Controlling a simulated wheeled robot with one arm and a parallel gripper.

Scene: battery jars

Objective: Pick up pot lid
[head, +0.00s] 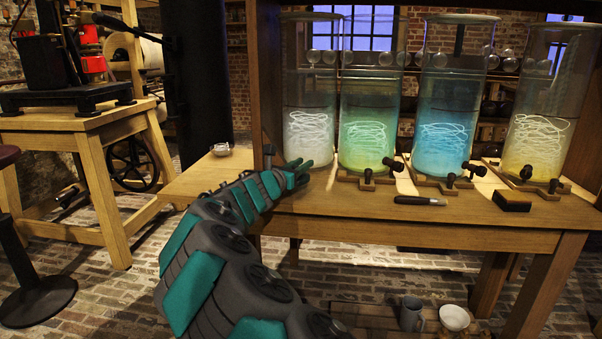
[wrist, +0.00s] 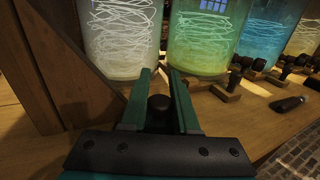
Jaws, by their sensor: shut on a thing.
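My gripper (head: 302,172) is at the front of the wooden table, by the foot of the leftmost jar. In the wrist view its two teal fingers (wrist: 159,75) are closed around a dark round knob (wrist: 159,103), which sits between them. Most of what lies under the knob is hidden by the gripper, so I cannot tell whether it belongs to a lid or to the jar's fittings. I cannot make out a pot lid elsewhere in either view.
Several tall glass jars with glowing coils, such as the white one (head: 311,125) and green one (head: 366,135), stand on the table (head: 400,215). Black-knobbed fittings (head: 450,180), a dark-handled tool (head: 420,200) and a dark block (head: 512,201) lie before them. A wooden post (wrist: 75,70) stands left.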

